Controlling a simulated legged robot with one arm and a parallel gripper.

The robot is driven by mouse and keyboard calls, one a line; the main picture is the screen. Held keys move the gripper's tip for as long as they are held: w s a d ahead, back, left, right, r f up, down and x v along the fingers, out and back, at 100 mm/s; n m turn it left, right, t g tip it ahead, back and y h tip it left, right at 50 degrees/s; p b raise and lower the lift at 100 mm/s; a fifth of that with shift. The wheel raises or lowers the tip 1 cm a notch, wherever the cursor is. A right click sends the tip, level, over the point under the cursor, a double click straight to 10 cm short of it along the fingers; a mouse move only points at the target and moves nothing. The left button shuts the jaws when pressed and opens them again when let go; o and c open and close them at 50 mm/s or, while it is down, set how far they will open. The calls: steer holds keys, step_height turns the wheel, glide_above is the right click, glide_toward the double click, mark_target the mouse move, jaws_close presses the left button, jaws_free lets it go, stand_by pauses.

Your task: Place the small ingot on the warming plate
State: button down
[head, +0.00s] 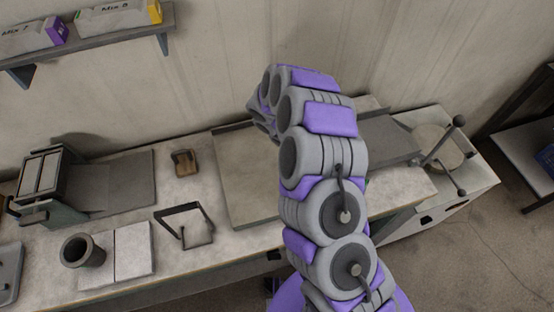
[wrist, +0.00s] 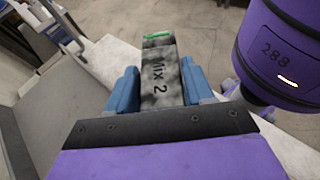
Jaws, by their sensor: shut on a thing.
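In the head view my arm rises over the bench and hides the gripper's fingers and the block. A wide flat grey plate (head: 240,165) lies on the bench, partly behind my arm. A darker flat plate (head: 395,145) lies to the right of my arm. I cannot tell which is the warming plate.
At the left stand a slotted rack (head: 42,180), a dark cup (head: 82,251) and an open metal frame (head: 184,222). A small brown item (head: 185,162) lies behind the frame. A round vessel with handles (head: 440,148) is at the right end. A wall shelf (head: 95,42) holds boxes.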

steer(key=s+a+m+g+y+p, duration=0.1)
steer(key=s+a+m+g+y, duration=0.2)
steer(key=s+a+m+y, duration=0.35)
steer(key=s+a+m+g+y+p, duration=0.1)
steer(key=s+a+m+g+y, duration=0.25)
steer(key=a+m+y, duration=0.55)
steer(key=w+a+r+m+t+y, duration=0.2)
steer(key=a+r+m+t+y, duration=0.3)
steer(key=a, duration=0.5)
steer(key=w+a+f+m+t+y+b, duration=0.1)
steer(key=f+m, duration=0.1)
steer(key=w+a+f+m+t+y+b, duration=0.1)
steer(key=w+a+f+m+b, duration=0.1)
steer(key=w+a+f+m+t+y+b, duration=0.2)
steer(key=shift+f, duration=0.4)
steer(key=shift+w+d+f+b, duration=0.1)
steer(key=shift+d+f+b, duration=0.1)
steer(key=shift+b, duration=0.1)
steer(key=b, duration=0.3)
glide_above(275, 167)
steer(key=shift+a+f, duration=0.1)
steer(key=shift+f, duration=0.65)
steer(key=shift+f+b, duration=0.65)
steer(key=shift+f, duration=1.2)
steer(key=shift+c, duration=2.2)
jaws_free()
steer(key=shift+r, duration=0.1)
steer(key=p+v, duration=0.2)
steer(key=v, duration=1)
steer(key=shift+p, duration=0.3)
